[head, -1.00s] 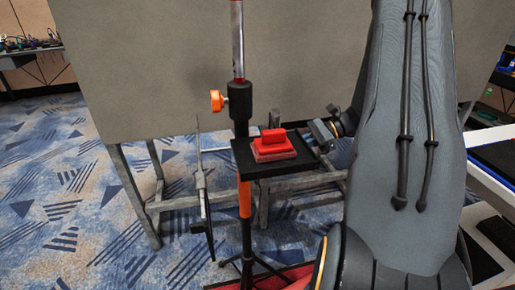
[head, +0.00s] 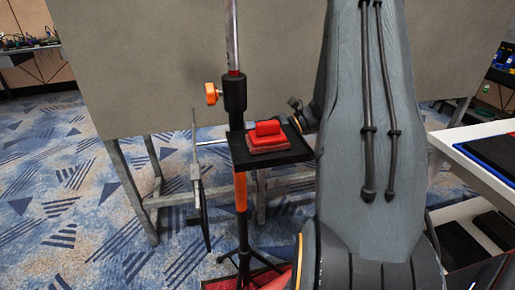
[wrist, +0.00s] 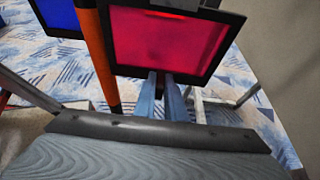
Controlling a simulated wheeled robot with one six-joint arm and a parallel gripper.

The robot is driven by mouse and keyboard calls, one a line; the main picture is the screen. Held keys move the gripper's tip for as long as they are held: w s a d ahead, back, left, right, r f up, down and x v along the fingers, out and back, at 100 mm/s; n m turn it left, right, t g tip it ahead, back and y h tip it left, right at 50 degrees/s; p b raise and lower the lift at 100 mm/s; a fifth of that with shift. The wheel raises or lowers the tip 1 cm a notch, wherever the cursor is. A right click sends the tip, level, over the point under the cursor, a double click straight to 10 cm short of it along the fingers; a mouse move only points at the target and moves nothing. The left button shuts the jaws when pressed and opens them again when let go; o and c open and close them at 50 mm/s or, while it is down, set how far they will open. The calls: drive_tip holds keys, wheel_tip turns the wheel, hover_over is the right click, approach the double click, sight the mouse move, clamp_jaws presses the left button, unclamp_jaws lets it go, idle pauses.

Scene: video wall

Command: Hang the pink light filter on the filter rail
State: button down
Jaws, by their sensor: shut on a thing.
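The pink light filter (wrist: 168,42), a pink sheet in a black frame, fills the upper middle of the wrist view. My gripper (wrist: 167,77) is shut on it at the frame edge nearest the camera; the exact contact is hard to see. In the head view, the gripper and pink filter are hidden behind my arm and a small black shelf. The filter rail seems to be the thin pale rod (head: 212,142) on the stand, left of the pole. A thin frame (head: 197,183) hangs there edge-on. A blue filter (wrist: 57,14) shows left of the pole in the wrist view.
The stand's pole (head: 236,95) has an orange knob (head: 212,94). A red block (head: 268,134) sits on the black shelf (head: 295,152). A large grey panel (head: 150,70) on metal legs stands behind. A white table (head: 470,145) is at the right. Carpet at the left is clear.

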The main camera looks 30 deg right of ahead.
drive_tip(key=w+a+f+b, duration=0.1)
drive_tip(key=w+a+b, duration=0.2)
drive_tip(key=a, duration=0.8)
drive_tip(key=shift+w+a+f+b, duration=0.2)
drive_tip(key=shift+w+a+b, duration=0.1)
drive_tip(key=shift+w+b, duration=0.15)
idle(0.5)
drive_tip(key=c, duration=1.7)
unclamp_jaws()
drive_tip(key=shift+s, duration=0.1)
drive_tip(key=shift+c, duration=0.2)
